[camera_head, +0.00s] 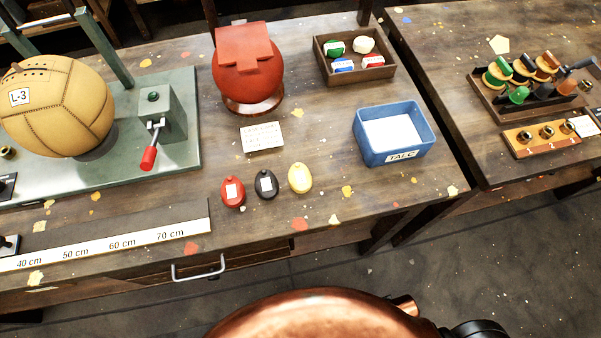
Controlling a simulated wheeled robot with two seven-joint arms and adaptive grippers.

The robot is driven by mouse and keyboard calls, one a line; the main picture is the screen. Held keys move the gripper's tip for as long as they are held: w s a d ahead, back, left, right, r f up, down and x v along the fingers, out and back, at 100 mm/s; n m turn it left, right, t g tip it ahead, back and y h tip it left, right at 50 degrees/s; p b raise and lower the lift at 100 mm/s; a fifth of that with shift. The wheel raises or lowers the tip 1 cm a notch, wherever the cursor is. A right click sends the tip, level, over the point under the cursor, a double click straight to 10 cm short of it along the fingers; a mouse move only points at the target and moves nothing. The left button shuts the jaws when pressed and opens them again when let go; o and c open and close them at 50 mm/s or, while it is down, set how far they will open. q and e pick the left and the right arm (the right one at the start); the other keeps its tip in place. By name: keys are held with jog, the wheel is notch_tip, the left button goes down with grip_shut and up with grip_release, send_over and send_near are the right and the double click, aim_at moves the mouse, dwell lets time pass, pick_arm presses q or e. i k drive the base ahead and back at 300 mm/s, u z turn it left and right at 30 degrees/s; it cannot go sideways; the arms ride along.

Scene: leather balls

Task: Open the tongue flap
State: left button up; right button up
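A tan stitched leather ball (58,106) labelled L-3 sits at the left in a green metal stand (180,87). A row of small dark holes runs along its top; I cannot tell whether a tongue flap there is open or shut, as its far side is hidden. A red ball (247,88) rests on a round red-brown ring (252,107) at the back middle. A red T-shaped flap-like piece (245,55) lies over its top and upper front. I cannot tell which ball bears the tongue flap. Neither of my grippers is in view.
A red-handled lever (149,157) stands on the green base. A card (262,137), red, black and yellow pods, a blue TALC tray (394,134) and a wooden box (354,56) share the table. A ruler (105,237) lines the front left. Spools stand on the right table.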

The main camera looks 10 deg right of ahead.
aim_at(243, 45)
jog(key=z, duration=1.25)
jog(key=k, duration=1.2)
jog(key=u, duration=1.15)
jog(key=i, duration=0.5)
jog(key=u, duration=0.05)
